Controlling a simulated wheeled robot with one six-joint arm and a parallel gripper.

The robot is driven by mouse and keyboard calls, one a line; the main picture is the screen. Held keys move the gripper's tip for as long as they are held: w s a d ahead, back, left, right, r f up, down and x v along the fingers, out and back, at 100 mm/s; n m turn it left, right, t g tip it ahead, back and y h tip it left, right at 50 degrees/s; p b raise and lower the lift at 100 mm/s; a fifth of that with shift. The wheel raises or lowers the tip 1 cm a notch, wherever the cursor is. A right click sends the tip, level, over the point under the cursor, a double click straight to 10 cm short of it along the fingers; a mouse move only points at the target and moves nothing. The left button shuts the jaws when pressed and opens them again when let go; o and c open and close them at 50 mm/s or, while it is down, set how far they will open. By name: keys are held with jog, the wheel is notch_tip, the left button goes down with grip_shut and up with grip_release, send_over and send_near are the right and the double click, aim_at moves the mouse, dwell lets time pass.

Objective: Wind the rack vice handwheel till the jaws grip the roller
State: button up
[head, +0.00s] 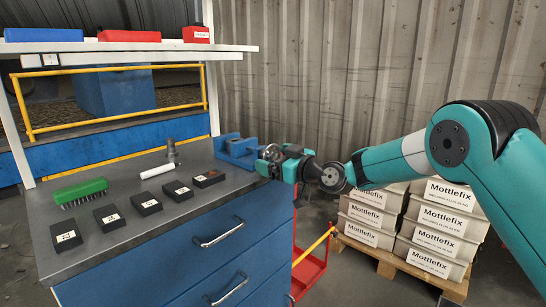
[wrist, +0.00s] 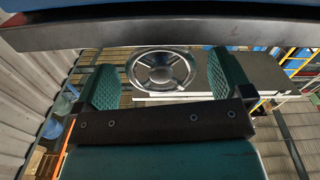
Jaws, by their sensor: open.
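The blue vice (head: 238,147) stands at the right end of the grey workbench. Its metal handwheel (wrist: 160,68), a ring with spokes, shows in the wrist view. My gripper (head: 272,158) is at the vice's right side, by the bench corner. In the wrist view my gripper (wrist: 163,80) is open, with one teal padded finger on each side of the wheel in the picture. I cannot tell whether the fingers touch the rim. A white cylinder (head: 157,171), perhaps the roller, lies on the bench left of the vice. The space between the vice jaws is too small to make out.
On the workbench (head: 130,224) are a green brush (head: 80,192), several black labelled blocks (head: 110,217) and a small grey fitting (head: 172,152). A shelf (head: 130,47) hangs above. A red trolley (head: 309,272) and stacked Mottlefix boxes (head: 410,225) stand right of the bench.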

jog(key=shift+w+a, duration=0.35)
jog(key=shift+a, duration=0.1)
jog(key=c, duration=0.9)
jog(key=shift+m, duration=2.5)
jog(key=o, duration=0.9)
jog(key=shift+s, duration=0.1)
